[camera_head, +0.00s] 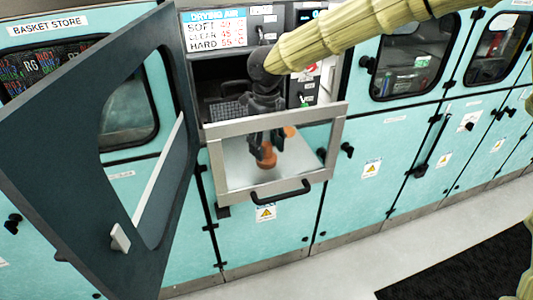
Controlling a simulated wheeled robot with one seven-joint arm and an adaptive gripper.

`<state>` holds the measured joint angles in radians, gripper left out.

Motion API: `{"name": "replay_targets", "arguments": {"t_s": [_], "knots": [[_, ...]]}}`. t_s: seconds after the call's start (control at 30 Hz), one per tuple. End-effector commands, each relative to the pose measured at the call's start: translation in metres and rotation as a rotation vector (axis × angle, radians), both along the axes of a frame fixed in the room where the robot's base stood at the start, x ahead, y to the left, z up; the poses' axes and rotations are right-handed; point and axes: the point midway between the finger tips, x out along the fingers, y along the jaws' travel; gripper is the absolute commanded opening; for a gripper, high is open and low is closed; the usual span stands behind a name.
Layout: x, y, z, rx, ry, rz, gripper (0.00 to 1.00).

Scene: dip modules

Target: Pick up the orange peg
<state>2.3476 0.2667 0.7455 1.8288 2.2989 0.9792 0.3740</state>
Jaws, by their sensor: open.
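My gripper (266,144) points down into an open drawer with a clear front, and I see its fingers through the pane. It is open. An orange peg (267,158) stands at the fingertips, low in the drawer; whether the fingers touch it I cannot tell. A second, smaller orange piece (291,131) shows behind and to the right of the fingers, partly hidden. The drawer (224,157) has a light metal frame and a pale floor.
The drawer's black handle (267,194) sticks out in front. A large dark door (60,180) with a cut-out window stands open at the left. Teal cabinets (375,190) line the wall, with a grey floor (380,250) and dark mat (470,265) at the right.

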Motion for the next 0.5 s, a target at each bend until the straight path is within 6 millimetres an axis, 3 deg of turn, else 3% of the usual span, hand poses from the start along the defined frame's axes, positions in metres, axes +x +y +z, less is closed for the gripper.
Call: {"name": "replay_targets", "arguments": {"t_s": [0.2, 0.5], "knots": [[0.0001, -0.0002, -0.0008, 0.001, -0.001, 0.000, 0.52], [0.0001, -0.0002, -0.0005, 0.000, 0.000, 0.000, 0.00]]}}
